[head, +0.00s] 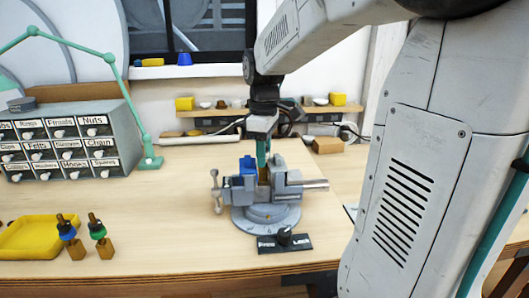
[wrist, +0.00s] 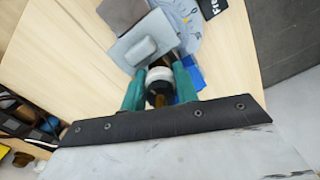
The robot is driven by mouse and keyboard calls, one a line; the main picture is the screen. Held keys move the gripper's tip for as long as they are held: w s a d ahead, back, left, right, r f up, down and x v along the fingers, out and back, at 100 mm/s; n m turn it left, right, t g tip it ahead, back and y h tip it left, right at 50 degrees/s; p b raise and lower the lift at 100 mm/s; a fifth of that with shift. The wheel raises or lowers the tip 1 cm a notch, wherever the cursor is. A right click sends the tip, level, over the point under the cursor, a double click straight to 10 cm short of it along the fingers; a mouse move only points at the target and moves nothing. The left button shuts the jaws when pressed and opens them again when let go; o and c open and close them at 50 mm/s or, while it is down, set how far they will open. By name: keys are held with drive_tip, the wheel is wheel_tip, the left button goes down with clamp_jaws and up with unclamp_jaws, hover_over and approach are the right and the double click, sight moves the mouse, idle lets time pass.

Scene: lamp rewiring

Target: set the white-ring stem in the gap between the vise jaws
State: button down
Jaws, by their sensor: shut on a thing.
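The grey vise (head: 265,215) stands on the round base near the table's front edge, and it also shows in the wrist view (wrist: 142,50). My gripper (head: 263,158) is directly over the vise, fingers pointing down. In the wrist view, its teal fingers (wrist: 160,92) are shut on the white-ring stem (wrist: 160,75), whose white ring shows between them. In the head view, the stem's brown lower part (head: 264,176) shows upright at the gap between the jaws. I cannot tell how deep it sits or whether it touches them. A blue part (head: 248,166) is beside the gripper at the vise.
A blue-ring stem (head: 68,234) and a green-ring stem (head: 98,234) stand at the front left, by a yellow tray (head: 28,240). A drawer cabinet (head: 75,140) and a green lamp (head: 150,161) are behind. A black label plate (head: 285,242) lies before the vise.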

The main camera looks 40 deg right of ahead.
drive_tip(key=shift+f, duration=0.1)
idle(0.4)
drive_tip(key=c, duration=1)
unclamp_jaws()
drive_tip(key=shift+r, duration=3.85)
wheel_tip(320, 180, up, 9)
